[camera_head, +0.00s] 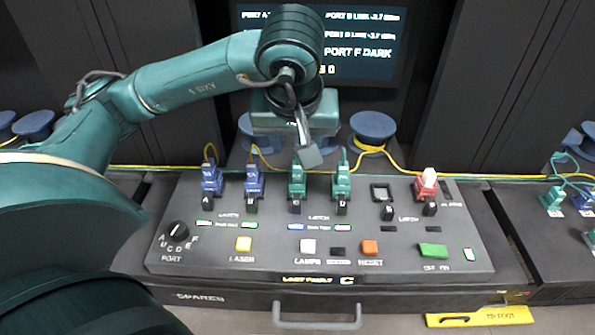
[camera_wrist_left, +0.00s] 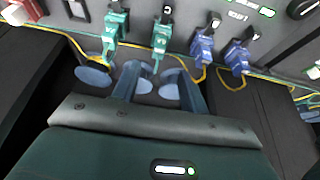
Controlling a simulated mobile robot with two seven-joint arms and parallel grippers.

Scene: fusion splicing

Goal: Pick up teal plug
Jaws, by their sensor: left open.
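Two teal plugs sit upright side by side in the console's back row. In the head view they are the left teal plug (camera_head: 297,181) and the right teal plug (camera_head: 341,181). The wrist view shows both, the left one (camera_wrist_left: 161,36) and the right one (camera_wrist_left: 115,24). My left gripper (camera_head: 309,156) hangs above and behind the left teal plug. Its two fingers (camera_wrist_left: 160,84) are spread with no plug between them, apart from both teal plugs. Another teal plug (camera_head: 553,200) stands at the far right. My right gripper is not in view.
Two blue plugs (camera_head: 212,180) (camera_head: 254,182) stand left of the teal ones, and a red plug (camera_head: 427,186) stands right. Yellow cables and a blue spool (camera_head: 373,127) lie behind. A screen (camera_head: 365,50) rises at the back. The console (camera_head: 205,262) has buttons in front.

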